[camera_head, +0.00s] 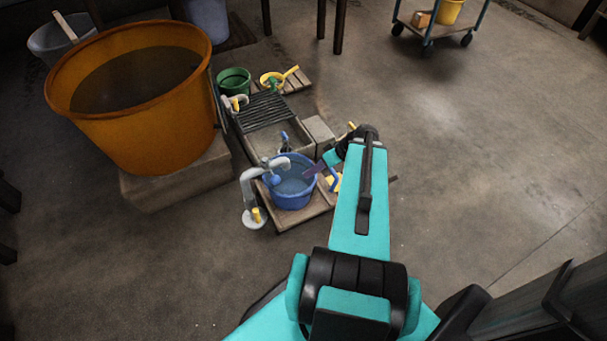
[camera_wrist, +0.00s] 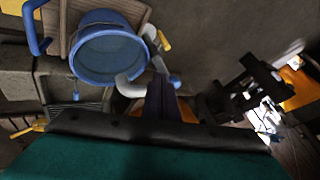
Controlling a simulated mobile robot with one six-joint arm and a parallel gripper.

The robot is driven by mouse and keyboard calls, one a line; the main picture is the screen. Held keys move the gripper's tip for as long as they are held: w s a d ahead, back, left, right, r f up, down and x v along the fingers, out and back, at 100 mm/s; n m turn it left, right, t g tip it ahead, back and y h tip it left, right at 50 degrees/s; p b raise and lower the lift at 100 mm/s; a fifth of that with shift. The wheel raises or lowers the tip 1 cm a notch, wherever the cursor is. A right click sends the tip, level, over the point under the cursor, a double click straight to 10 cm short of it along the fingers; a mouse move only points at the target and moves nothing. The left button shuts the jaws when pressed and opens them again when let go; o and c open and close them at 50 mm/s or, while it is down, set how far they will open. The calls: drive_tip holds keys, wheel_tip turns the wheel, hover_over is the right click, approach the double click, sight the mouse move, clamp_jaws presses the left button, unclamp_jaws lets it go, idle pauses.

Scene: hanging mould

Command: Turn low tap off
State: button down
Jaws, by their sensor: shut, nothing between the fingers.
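A grey bent tap pipe (camera_head: 268,167) stands on a pale round base beside the blue bucket (camera_head: 292,200), its outlet over the bucket. A yellow handle (camera_head: 257,215) is at its base, and a blue part (camera_head: 275,180) hangs near its outlet. In the wrist view the pipe (camera_wrist: 130,86) is just left of my fingers, with a yellow piece (camera_wrist: 163,40) above. A second small tap (camera_head: 236,102) is by the green bucket; I cannot tell which is the low tap.
A large orange tub (camera_head: 150,150) of dark liquid stands on a block at left. A trough with a grate (camera_head: 265,112) lies behind the blue bucket. The floor at right (camera_head: 480,170) is clear.

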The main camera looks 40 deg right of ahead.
drive_tip(key=shift+s+a+v, duration=0.15)
drive_tip(key=shift+v, duration=0.65)
drive_tip(key=shift+s+a+v, duration=0.1)
drive_tip(key=shift+v, duration=0.7)
drive_tip(key=a+f+n+g+y+p, duration=0.2)
drive_tip(key=a+n+g+p, duration=0.5)
drive_tip(key=a, duration=1.8)
drive_tip(key=s+a+f+m+g+h+p, duration=0.1)
drive_tip(key=s+a+f+g+h+p, duration=0.2)
drive_tip(key=s+a+p, duration=0.45)
drive_tip(key=s+d+f+m+h, duration=0.2)
drive_tip(key=s+f+m+h, duration=0.1)
drive_tip(key=s+m, duration=0.3)
drive_tip(key=shift+d+f+m+g+h, duration=0.4)
drive_tip(key=shift+m+h, duration=0.1)
drive_tip(key=shift+h, duration=0.4)
